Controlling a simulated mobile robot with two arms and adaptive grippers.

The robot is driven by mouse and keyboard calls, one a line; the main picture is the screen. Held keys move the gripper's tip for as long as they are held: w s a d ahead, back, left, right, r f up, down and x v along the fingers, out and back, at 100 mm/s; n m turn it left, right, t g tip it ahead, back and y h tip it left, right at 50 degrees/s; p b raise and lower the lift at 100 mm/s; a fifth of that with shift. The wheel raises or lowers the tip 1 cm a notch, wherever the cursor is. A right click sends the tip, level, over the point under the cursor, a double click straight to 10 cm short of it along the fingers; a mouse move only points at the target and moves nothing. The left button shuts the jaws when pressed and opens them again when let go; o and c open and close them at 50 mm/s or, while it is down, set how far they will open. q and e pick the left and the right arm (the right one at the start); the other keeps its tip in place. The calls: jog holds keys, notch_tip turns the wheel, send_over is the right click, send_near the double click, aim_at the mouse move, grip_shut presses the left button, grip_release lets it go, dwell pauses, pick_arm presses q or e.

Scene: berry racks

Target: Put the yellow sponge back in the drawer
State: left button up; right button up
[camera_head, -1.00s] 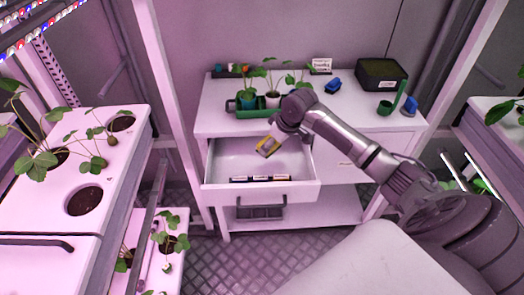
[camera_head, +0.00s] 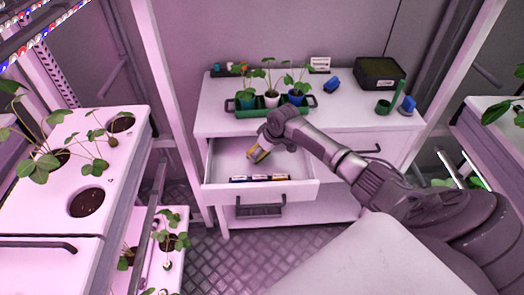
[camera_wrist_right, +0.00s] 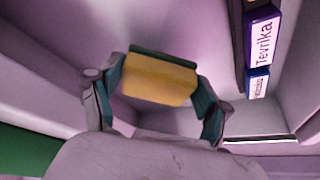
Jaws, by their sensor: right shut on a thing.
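The yellow sponge (camera_wrist_right: 160,80) is a yellow block with a dark green layer along one edge, held between the two fingers of my right gripper (camera_wrist_right: 158,95) in the wrist view. In the head view, my right gripper (camera_head: 259,150) is over the open drawer (camera_head: 230,192), and the sponge (camera_head: 258,155) shows below it, inside the drawer's outline. I cannot tell whether the sponge touches the drawer floor. My left gripper is not in view.
Small labelled boxes (camera_head: 259,179) lie along the drawer's front; they also show in the wrist view (camera_wrist_right: 262,45). On the cabinet top (camera_head: 345,112) stand a green tray (camera_head: 248,113) of potted plants, a blue item (camera_head: 332,86) and a black box (camera_head: 380,72). Planter racks flank both sides.

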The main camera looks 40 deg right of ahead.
jog(key=shift+f, duration=0.65)
jog(key=o, duration=1)
jog(key=shift+r, duration=0.15)
jog(key=shift+w+r, duration=0.1)
jog(key=shift+r, duration=0.25)
jog(key=v, duration=1.2)
jog(key=shift+a+r, duration=0.1)
jog(key=shift+r, duration=0.1)
jog(key=shift+f, duration=0.1)
